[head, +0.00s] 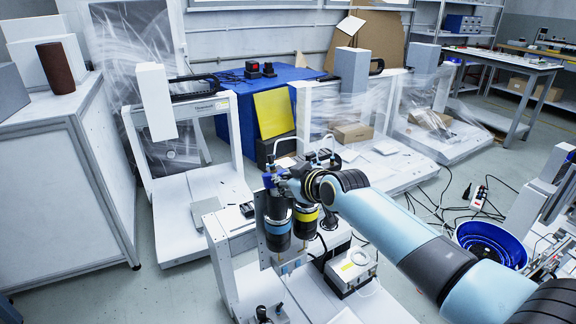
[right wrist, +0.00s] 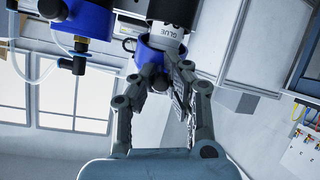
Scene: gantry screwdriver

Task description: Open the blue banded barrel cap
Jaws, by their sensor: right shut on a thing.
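The blue banded barrel (head: 278,229) stands upright in the gantry holder, beside a yellow banded barrel (head: 304,219). A blue cap (head: 269,180) shows at the top of the blue banded barrel, partly hidden by my right gripper (head: 283,179). In the right wrist view, my right gripper (right wrist: 157,84) is shut on the blue cap (right wrist: 147,53), with fingers on both sides. A white part marked GLUE (right wrist: 166,33) shows just beyond the cap; I cannot tell whether the cap has come loose. My left gripper is not in view.
A control box (head: 351,268) stands below the barrels. A blue bin (head: 491,240) and loose cables lie at right.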

